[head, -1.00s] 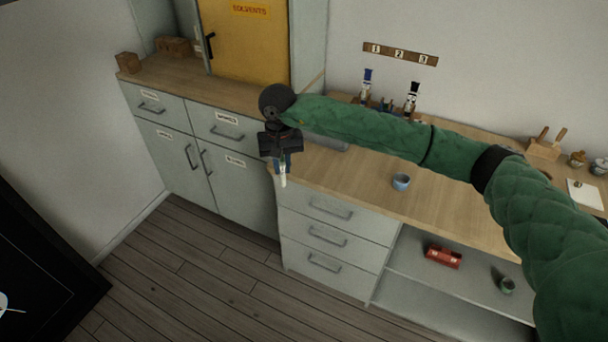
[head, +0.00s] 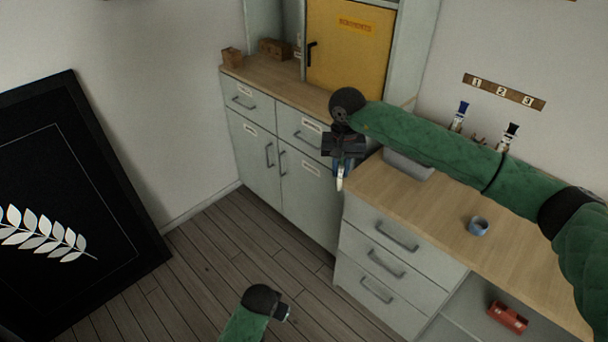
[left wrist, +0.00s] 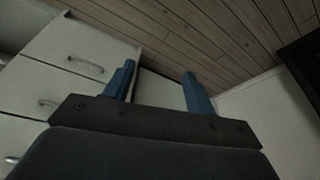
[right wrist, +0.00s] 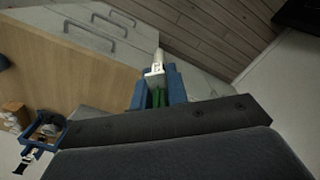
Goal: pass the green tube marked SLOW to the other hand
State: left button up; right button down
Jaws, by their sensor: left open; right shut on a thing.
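My right gripper (head: 343,166) is shut on the green tube, held in the air in front of the counter's corner. In the right wrist view the green tube (right wrist: 158,97) shows between the blue fingers, with a white part and a pale tip sticking out beyond them. The marking SLOW cannot be read. In the head view only a pale end (head: 340,183) of it shows below the fingers. My left gripper (head: 284,312) is low at the bottom of the head view, well apart from the tube. In the left wrist view its blue fingers (left wrist: 156,88) are open and empty.
A yellow cabinet (head: 348,60) stands behind. A black framed picture (head: 100,190) leans at left. The floor between is clear.

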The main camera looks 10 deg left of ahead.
pick_arm(q)
jog(key=w+a+r+t, duration=0.3)
jog(key=w+r, duration=0.8)
jog(key=w, duration=0.3)
jog(key=w+r+m+t+h, duration=0.1)
jog(key=w+r+h, duration=0.1)
jog(key=w+r, duration=0.35)
jog(key=w+d+r+m+h, duration=0.1)
jog(key=w+r+h, duration=0.1)
jog(key=r, duration=0.6)
jog(key=w+r+m+t+h, duration=0.1)
jog(key=w+r+h, duration=0.1)
jog(key=w+r, duration=0.3)
jog(key=m+g+h, duration=0.2)
jog(key=m+h, duration=0.3)
jog(key=m, duration=0.1)
send_near(337, 179)
jog(key=x, duration=1.1)
jog(key=shift+w+f, duration=0.1)
jog(key=shift+w, duration=0.05)
